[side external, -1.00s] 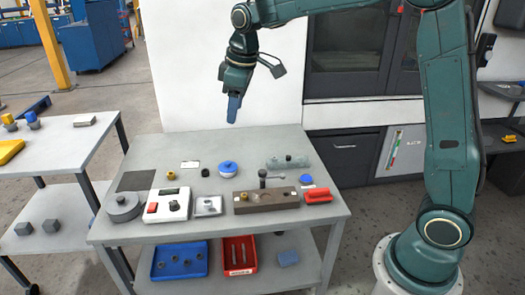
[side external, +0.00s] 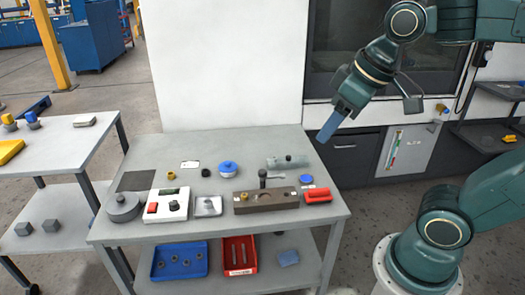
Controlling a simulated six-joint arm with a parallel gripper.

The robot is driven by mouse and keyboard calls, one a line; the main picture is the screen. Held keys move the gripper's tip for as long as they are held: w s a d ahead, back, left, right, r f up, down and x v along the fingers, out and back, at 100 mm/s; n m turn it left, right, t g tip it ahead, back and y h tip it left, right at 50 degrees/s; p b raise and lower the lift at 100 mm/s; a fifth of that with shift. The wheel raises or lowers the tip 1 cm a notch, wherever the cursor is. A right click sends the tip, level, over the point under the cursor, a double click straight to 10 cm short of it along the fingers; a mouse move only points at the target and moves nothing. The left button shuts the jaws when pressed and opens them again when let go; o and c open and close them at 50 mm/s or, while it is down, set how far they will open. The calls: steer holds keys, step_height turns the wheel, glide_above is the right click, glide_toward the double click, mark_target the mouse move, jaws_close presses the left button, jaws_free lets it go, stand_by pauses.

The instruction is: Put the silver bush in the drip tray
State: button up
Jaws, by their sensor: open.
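A small square silver-grey tray (side external: 208,206), which looks like the drip tray, sits at the front middle of the bench. A small shape shows in it, too small to make out. I cannot pick out the silver bush for certain. A brass-coloured small part (side external: 171,174) and a black one (side external: 205,172) stand behind the tray. Another brass-coloured part (side external: 243,197) is on the brown block (side external: 280,201). My gripper (side external: 328,129) is open and empty, high up by the bench's back right corner, with blue fingers angled down-left. It touches nothing.
A white box with a red button (side external: 153,208) and a grey round part (side external: 123,207) are left of the tray. A blue domed part (side external: 229,168), a red part (side external: 318,196) and a grey valve body (side external: 285,162) share the bench. Blue (side external: 180,273) and red (side external: 256,255) bins are below.

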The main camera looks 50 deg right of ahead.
steer(key=shift+m+t, duration=0.3)
steer(key=shift+m, duration=0.3)
steer(key=s, duration=0.1)
steer(key=s+f, duration=0.1)
steer(key=s, duration=0.1)
steer(key=s+f, duration=0.1)
steer(key=s, duration=0.1)
steer(key=shift+f, duration=0.25)
